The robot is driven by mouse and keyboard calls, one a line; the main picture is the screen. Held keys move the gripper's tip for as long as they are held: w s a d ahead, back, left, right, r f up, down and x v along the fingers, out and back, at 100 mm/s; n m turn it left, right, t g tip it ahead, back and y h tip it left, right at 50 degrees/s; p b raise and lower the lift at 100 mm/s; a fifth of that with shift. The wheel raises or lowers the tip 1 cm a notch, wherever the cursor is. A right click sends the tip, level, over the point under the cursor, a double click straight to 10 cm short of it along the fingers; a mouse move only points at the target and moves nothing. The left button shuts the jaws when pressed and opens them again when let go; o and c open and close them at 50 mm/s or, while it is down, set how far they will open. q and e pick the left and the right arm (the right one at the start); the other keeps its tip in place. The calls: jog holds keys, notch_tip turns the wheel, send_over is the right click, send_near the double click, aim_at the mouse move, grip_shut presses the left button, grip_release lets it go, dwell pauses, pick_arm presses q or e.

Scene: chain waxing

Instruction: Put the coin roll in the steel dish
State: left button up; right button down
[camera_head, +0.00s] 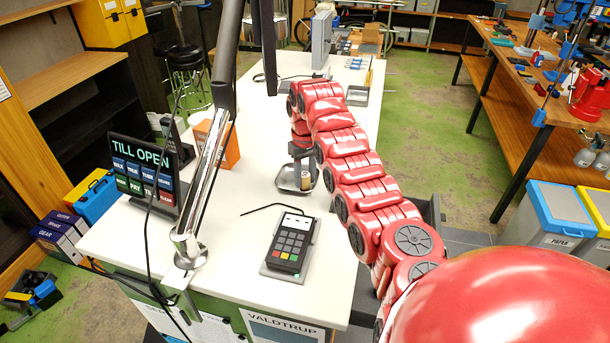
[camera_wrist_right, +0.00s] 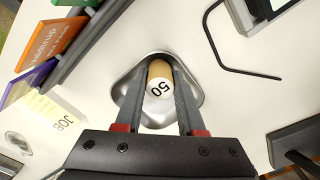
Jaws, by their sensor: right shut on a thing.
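The coin roll (camera_wrist_right: 160,80) is a small tan cylinder with a white end marked 50. It also shows in the head view (camera_head: 306,183). The steel dish (camera_head: 284,180) is a shallow shiny tray on the white counter, and its rim shows around the roll in the wrist view (camera_wrist_right: 198,101). My right gripper (camera_head: 303,170) points down at the dish. Its two dark fingers (camera_wrist_right: 162,75) are shut on the roll, within the dish's outline. I cannot tell whether the roll touches the dish floor. My left gripper is not in view.
A card reader (camera_head: 290,245) with a black cable lies on the counter in front of the dish. An orange box (camera_head: 217,143), a chrome post (camera_head: 205,175) and a TILL OPEN sign (camera_head: 143,172) stand left. The white counter (camera_head: 235,215) is bare between them.

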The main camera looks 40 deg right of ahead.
aim_at(305, 175)
jog(key=shift+f, duration=0.15)
jog(key=c, duration=0.5)
grip_release()
jog(key=shift+r, duration=0.35)
jog(key=shift+w+r+b, duration=0.1)
jog(key=shift+r+b, duration=0.75)
jog(key=shift+b, duration=0.05)
notch_tip(305, 175, up, 5)
jog(key=shift+f+b, duration=0.15)
jog(key=shift+b, duration=0.75)
notch_tip(305, 175, up, 5)
jog(key=p, duration=0.3)
jog(key=shift+r+p, duration=0.2)
jog(key=shift+p, duration=0.2)
